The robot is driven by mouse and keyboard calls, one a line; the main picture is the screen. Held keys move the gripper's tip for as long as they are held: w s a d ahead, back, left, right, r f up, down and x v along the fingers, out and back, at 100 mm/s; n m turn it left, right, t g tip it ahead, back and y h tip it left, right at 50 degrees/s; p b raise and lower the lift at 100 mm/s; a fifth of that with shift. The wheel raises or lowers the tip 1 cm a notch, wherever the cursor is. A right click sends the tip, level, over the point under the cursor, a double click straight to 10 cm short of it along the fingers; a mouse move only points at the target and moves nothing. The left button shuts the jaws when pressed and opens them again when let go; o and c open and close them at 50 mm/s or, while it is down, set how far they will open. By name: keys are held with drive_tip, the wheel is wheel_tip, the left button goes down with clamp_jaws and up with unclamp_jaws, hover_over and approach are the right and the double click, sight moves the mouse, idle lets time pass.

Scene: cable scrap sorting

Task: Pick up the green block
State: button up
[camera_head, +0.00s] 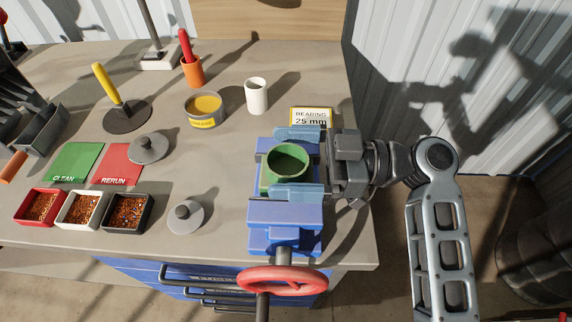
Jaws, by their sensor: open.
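A green round, hollow piece (270,181), shaped like a cup or ring, sits upright in the blue vise (285,215). It stands between two light blue bars across the vise; I cannot tell whether they touch it. My gripper (326,166) is at the right side of the vise, pointing left at the green piece. It is open and close beside the piece.
A red handwheel (283,280) sticks out in front. A label plate (311,117) stands behind the vise.

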drive_tip(key=shift+a, duration=0.35)
drive_tip(key=shift+c, duration=0.2)
drive_tip(key=c, duration=1.5)
drive_tip(key=shift+o, duration=0.2)
